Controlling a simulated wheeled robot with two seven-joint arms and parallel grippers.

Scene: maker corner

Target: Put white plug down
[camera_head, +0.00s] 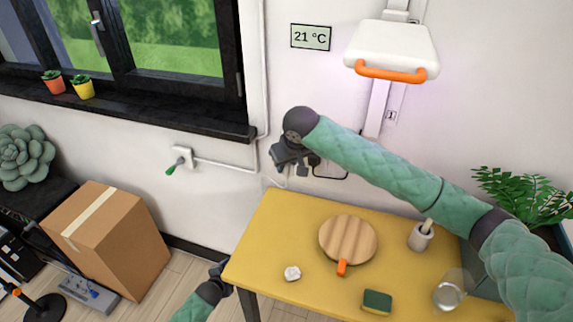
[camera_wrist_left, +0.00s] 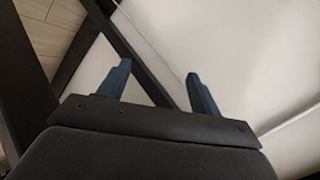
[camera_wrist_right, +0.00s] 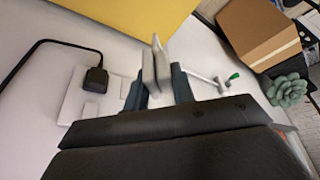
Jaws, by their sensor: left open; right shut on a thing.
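My right gripper (camera_head: 284,172) is raised beside the wall, beyond the yellow table's far left corner. In the right wrist view its fingers (camera_wrist_right: 158,90) are shut on the white plug (camera_wrist_right: 157,68), whose upper end sticks out between them. The plug is hard to make out in the head view. A white wall socket strip (camera_wrist_right: 72,98) with a black plug (camera_wrist_right: 96,78) in it is to the left of the fingers. My left gripper (camera_head: 220,274) is low beside the table's left edge. In the left wrist view its fingers (camera_wrist_left: 160,88) are apart and empty.
The yellow table (camera_head: 262,222) holds a round wooden board (camera_head: 347,238), a white crumpled piece (camera_head: 292,273), a sponge (camera_head: 377,302), a glass jar (camera_head: 449,292) and a white cup (camera_head: 420,237). Its far left part is clear. A cardboard box (camera_head: 112,245) stands left.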

